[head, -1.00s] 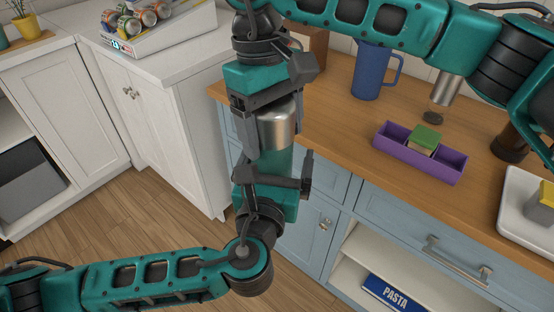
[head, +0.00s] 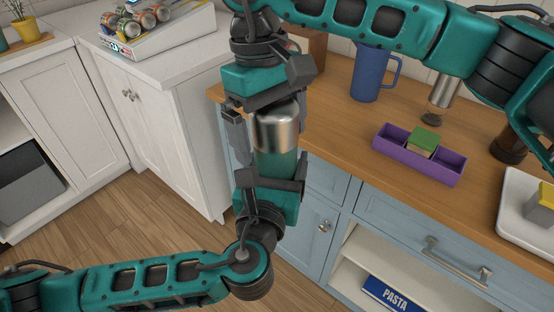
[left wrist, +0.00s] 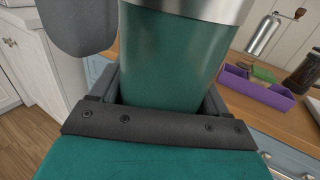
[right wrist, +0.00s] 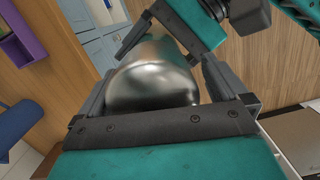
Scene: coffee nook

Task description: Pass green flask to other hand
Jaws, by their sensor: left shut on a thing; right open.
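The green flask (head: 275,164), with a silver top (head: 277,127), is upright in the air between my grippers in the head view. My left gripper (head: 272,181) comes from below and is shut on the flask's green lower body. The left wrist view shows the green body (left wrist: 175,60) between its fingers. My right gripper (head: 268,124) points down from above and is open around the silver top. In the right wrist view the shiny top (right wrist: 152,85) lies between the spread fingers. The flask's bottom is hidden by my left gripper.
The wooden counter (head: 340,125) is behind and right of the grippers. On it stand a blue mug (head: 369,75), a purple tray (head: 388,140) with a green-topped block (head: 424,141), a grinder (head: 441,95) and a white tray (head: 510,205). A white cabinet (head: 165,120) stands left.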

